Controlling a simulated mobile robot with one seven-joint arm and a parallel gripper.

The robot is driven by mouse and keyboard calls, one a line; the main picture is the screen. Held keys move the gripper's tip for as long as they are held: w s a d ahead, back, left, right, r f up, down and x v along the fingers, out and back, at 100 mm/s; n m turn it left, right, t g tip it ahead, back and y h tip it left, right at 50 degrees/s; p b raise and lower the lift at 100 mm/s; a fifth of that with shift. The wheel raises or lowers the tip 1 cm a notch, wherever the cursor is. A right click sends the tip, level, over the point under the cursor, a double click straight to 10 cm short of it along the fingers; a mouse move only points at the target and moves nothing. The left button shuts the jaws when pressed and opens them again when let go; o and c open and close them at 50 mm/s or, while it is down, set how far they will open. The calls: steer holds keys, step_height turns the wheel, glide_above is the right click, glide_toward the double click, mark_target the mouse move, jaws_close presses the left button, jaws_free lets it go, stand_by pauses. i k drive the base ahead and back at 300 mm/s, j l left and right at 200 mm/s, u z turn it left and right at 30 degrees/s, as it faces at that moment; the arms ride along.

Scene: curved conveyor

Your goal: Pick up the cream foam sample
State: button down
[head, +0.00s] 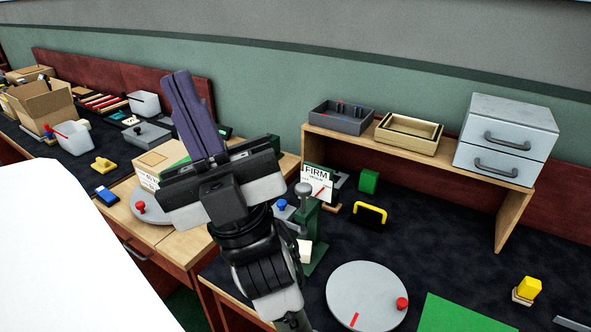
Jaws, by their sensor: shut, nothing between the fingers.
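A small cream block (305,251), which looks like the cream foam sample, sits at the foot of a green stand (318,250) with a grey knob on top. My arm partly hides it on the left. My gripper (179,74) is raised in the left-middle of the head view, its dark fingers pointing up and pressed together with nothing between them. It is well apart from the cream block, which appears lower and to the right.
A card reading FIRM (317,184) stands behind the green stand. A grey disc with a red knob (368,297) lies in front. A wooden shelf (420,165) carries trays and a grey drawer unit (507,140). A yellow-topped block (527,290) is at right.

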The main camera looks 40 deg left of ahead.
mark_target(305, 246)
steer(key=u, duration=1.1)
